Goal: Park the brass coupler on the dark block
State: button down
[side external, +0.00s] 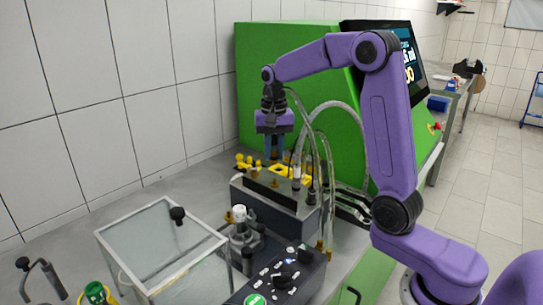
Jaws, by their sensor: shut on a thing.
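My gripper (274,147) points straight down above the back of the pump unit, in the side external view. Its fingers are shut on a small part that is too dark and small to identify. A dark block (267,189) with a black front lies on the grey top of the unit, just below and in front of the fingertips. Several brass-coloured fittings show on the bench unit, one of them (296,184) at the right of the block. I cannot tell which is the brass coupler, or whether it is the part in my fingers.
Clear hoses (322,150) arch close to the right of my gripper. Yellow fittings (246,162) and a yellow holder (292,172) sit behind the block. A green housing (300,75) with a screen (407,60) stands behind. A glass-topped frame (150,240) stands front left.

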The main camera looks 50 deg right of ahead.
aim_at(275, 162)
jog(key=shift+w+d+f, duration=0.3)
jog(key=shift+d+f, duration=0.05)
jog(key=shift+d, duration=0.25)
jog(key=shift+f, duration=1.95)
jog(key=shift+a+f, duration=0.1)
jog(key=shift+f, duration=1.4)
dwell(0.5)
jog(key=c, duration=0.9)
grip_release()
jog(key=shift+o, duration=0.2)
jog(key=shift+r, duration=3.55)
jog(key=shift+a, duration=0.1)
